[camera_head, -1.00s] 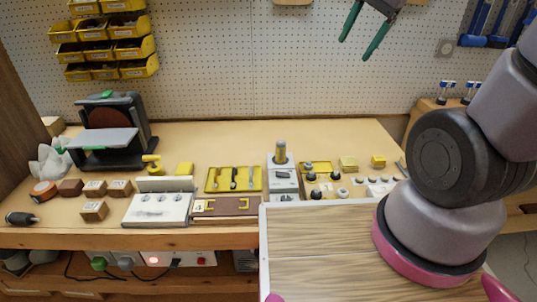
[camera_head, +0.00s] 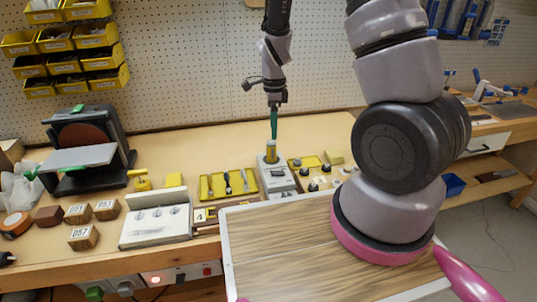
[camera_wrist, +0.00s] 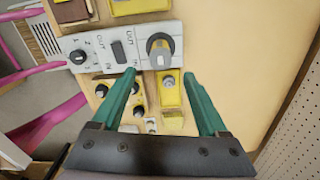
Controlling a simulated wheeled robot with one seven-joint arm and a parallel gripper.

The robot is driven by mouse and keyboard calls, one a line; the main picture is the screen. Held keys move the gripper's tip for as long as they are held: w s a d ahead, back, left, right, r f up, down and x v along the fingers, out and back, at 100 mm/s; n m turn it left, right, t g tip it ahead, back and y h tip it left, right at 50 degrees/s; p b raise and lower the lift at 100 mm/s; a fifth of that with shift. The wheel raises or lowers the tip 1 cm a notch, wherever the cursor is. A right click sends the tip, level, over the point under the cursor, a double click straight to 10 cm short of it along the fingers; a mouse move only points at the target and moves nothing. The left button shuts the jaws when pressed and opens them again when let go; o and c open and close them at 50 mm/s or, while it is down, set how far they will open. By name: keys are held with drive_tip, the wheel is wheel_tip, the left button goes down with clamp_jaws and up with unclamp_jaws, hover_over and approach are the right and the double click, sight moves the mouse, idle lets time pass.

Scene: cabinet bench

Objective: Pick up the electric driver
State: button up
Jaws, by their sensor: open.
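My gripper (camera_head: 274,136) has green fingers pointing down and appears close above or behind the cylinder. In the wrist view my gripper (camera_wrist: 160,74) is open, with nothing between its fingers, and the cylinder lies beyond the fingertips. A dark object (camera_head: 8,258) is cut off at the left edge.
A yellow tray (camera_head: 228,186) with tools and a white box (camera_head: 155,218) stand left of the unit. Several knobs and yellow blocks (camera_head: 334,157) crowd its right. A sander (camera_head: 82,150) stands at the back left. A wood-topped surface (camera_head: 285,240) is in front.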

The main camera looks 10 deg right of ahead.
sight(272, 142)
drive_tip(key=f, duration=0.8)
drive_tip(key=shift+w+a+f, duration=0.1)
drive_tip(key=shift+a, duration=0.15)
clamp_jaws()
